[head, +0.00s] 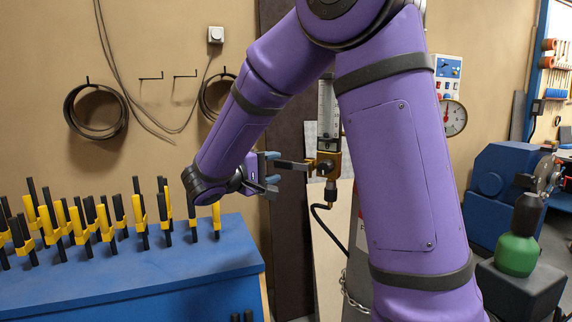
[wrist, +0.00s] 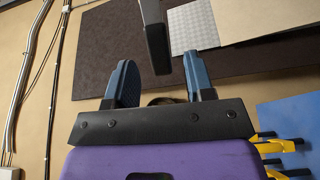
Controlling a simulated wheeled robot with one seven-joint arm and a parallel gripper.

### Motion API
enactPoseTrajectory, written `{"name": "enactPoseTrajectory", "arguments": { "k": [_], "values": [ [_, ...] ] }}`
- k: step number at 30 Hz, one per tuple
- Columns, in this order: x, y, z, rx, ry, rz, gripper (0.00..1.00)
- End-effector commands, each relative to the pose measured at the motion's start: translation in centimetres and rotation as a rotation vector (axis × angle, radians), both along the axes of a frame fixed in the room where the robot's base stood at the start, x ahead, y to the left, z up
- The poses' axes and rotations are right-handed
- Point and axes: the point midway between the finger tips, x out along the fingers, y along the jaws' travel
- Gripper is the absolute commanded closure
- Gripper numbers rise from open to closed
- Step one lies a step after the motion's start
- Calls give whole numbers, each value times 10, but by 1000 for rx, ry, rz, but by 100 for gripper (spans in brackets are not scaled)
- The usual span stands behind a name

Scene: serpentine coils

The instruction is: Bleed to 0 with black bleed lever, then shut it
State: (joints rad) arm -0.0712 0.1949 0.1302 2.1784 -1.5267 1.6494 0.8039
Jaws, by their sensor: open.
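The bleed lever (head: 294,165) sticks out to the left from a brass valve (head: 328,165) under an upright clear tube with a scale (head: 327,108). In the wrist view the dark lever (wrist: 155,38) comes in from the top, its end between my fingertips. My gripper (head: 272,168) is at the lever's free end, with its blue fingers apart; it also shows in the wrist view (wrist: 158,72). Gaps show on both sides of the lever, so neither finger appears to touch it. The level in the tube is too small to read.
A round dial gauge (head: 453,118) hangs right of my arm; its reading is unclear. A black hose (head: 325,225) drops from the valve. A blue bench (head: 130,265) with yellow-and-black clamps stands at left. A green bottle (head: 516,250) stands at right.

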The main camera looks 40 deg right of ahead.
Motion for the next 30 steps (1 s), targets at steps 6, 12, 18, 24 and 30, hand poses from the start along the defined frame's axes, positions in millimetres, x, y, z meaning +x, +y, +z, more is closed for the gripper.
{"name": "enactPoseTrajectory", "arguments": {
  "k": [6, 12, 18, 24, 30],
  "values": [
    [3, -35, 0, 0, 0, -2, 51],
    [6, -51, 0, 0, 0, 0, 51],
    [6, -53, 0, 1, 0, 1, 51],
    [6, -53, 0, 1, 0, 0, 65],
    [6, -53, 0, 1, 0, 0, 100]
  ]
}}
